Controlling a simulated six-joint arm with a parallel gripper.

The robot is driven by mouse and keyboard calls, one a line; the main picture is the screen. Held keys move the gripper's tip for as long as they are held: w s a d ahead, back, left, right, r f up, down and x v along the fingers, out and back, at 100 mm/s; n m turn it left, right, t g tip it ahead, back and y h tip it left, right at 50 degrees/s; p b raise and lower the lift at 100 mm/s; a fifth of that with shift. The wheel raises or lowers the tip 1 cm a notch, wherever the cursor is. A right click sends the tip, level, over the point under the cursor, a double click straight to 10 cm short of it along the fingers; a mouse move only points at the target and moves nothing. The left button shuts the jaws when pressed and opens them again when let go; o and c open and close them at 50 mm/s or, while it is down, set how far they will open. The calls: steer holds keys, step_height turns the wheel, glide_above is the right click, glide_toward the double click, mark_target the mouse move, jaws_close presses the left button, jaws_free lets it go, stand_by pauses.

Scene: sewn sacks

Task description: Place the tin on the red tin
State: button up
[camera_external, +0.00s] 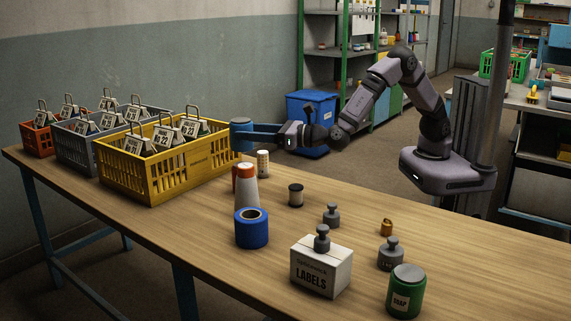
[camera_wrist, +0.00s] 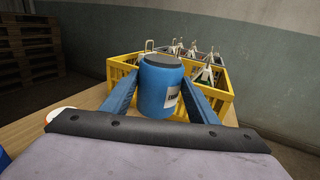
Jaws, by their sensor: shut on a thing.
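A blue tin with a dark lid (camera_wrist: 160,90) is between the two blue fingers of my gripper (camera_wrist: 162,100), which is shut on it. Its label faces right in the wrist view. In the external view the blue tin (camera_external: 241,134) is held upright above the table, beside the right end of the yellow crate. A narrow strip of red (camera_external: 235,175) shows below it, behind a white bottle. This may be the red tin, mostly hidden. I cannot tell the gap between the two.
The yellow crate (camera_external: 157,185) is close on the left. A blue tape roll (camera_external: 252,233), a small pale container (camera_external: 263,164) and a dark spool (camera_external: 296,195) stand nearby.

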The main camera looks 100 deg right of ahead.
mark_target(251, 148)
steer(key=shift+f, duration=2.4)
steer(key=shift+f, duration=0.15)
steer(key=o, duration=1.4)
steer(key=b+v, duration=0.1)
steer(key=v, duration=1.1)
